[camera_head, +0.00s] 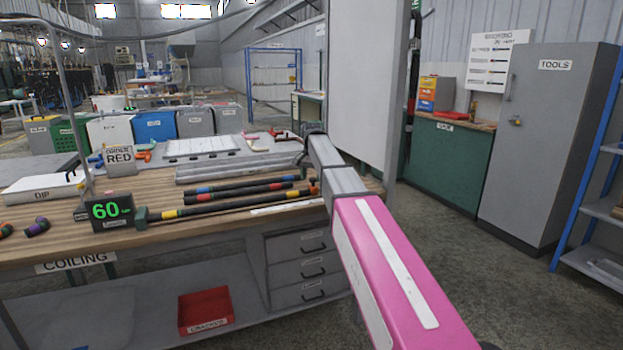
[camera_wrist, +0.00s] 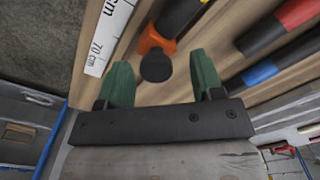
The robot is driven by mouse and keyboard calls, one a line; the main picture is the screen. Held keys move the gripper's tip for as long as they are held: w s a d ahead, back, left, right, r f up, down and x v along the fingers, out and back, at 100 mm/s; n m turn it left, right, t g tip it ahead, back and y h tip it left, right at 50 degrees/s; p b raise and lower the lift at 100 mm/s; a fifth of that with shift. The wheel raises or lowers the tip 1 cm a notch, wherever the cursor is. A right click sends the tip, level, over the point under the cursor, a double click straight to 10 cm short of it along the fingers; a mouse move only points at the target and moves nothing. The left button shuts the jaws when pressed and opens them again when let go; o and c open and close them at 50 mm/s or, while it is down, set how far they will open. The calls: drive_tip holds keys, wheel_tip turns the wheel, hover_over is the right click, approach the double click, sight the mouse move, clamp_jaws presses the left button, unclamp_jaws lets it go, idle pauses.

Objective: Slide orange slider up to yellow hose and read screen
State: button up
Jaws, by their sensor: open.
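The orange slider (camera_wrist: 150,40) shows in the wrist view with a dark round knob (camera_wrist: 157,68). My gripper (camera_wrist: 161,63) is open, its two green fingers on either side of the knob. In the head view the slider (camera_head: 313,187) is a small orange spot at the right end of the yellow hose (camera_head: 215,208), a black hose with yellow bands lying on the bench. Whether slider and hose end touch is unclear. The screen (camera_head: 110,211) reads 60 in green; its small unit is hard to read.
Blue-banded and red-banded hoses (camera_head: 245,186) lie just behind the yellow one. A white scale strip (camera_head: 285,207) lies in front; its 70 cm mark shows in the wrist view (camera_wrist: 100,45). A sign (camera_head: 119,160) and grey rails (camera_head: 235,172) stand farther back.

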sight(311, 179)
wheel_tip(311, 179, up, 10)
drive_tip(key=shift+r, duration=0.15)
idle(0.3)
